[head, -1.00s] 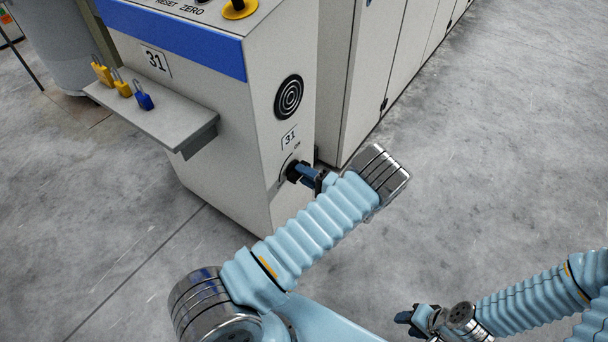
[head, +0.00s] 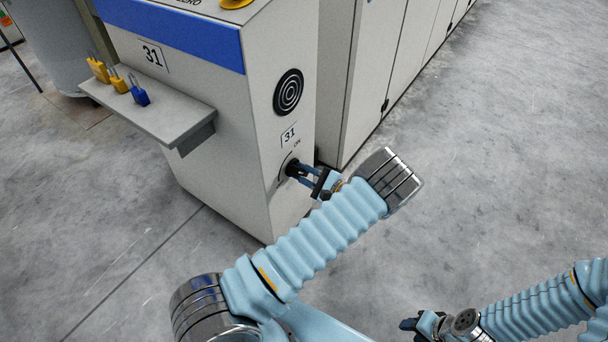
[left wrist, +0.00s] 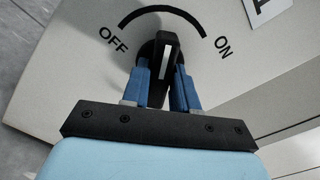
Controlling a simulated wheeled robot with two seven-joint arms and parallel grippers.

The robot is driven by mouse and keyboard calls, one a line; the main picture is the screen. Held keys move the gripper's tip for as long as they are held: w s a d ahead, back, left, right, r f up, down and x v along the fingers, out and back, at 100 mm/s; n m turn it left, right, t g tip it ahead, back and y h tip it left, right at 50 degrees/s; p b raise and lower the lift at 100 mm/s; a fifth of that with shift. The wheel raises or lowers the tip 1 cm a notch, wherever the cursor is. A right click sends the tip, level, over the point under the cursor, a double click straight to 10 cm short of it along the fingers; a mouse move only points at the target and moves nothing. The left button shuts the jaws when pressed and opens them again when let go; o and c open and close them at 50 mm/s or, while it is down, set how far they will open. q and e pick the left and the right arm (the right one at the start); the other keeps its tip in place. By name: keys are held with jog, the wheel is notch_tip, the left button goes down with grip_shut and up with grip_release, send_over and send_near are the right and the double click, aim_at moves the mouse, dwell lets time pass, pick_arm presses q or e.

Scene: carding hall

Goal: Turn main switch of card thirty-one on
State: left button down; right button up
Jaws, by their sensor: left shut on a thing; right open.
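The main switch is a black rotary knob with a white pointer line (left wrist: 166,60) on the side of the cabinet marked 31. In the left wrist view its pointer stands about midway along the black arc, between OFF on the left and ON on the right. My left gripper (left wrist: 160,80) has its blue fingers on both sides of the knob, shut on it. In the head view the left gripper (head: 299,171) meets the switch below the small 31 label (head: 289,134). My right gripper (head: 404,324) is open at the lower right, away from the cabinet.
A round black speaker-like grille (head: 288,92) is above the switch. Tall grey cabinets (head: 375,80) stand behind. The floor at the right is clear.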

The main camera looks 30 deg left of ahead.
pick_arm(q)
jog(key=m, duration=0.3)
jog(key=shift+m, duration=0.4)
jog(key=shift+f+m, duration=0.1)
jog(key=shift+m, duration=1.9)
jog(key=shift+d+m, duration=0.1)
jog(key=shift+m, duration=0.2)
jog(key=c, duration=1)
grip_release()
jog(key=shift+o, duration=0.2)
jog(key=s+d+b, duration=0.1)
jog(key=d, duration=1.2)
jog(key=shift+d, duration=0.35)
jog(key=shift+s+a, duration=0.1)
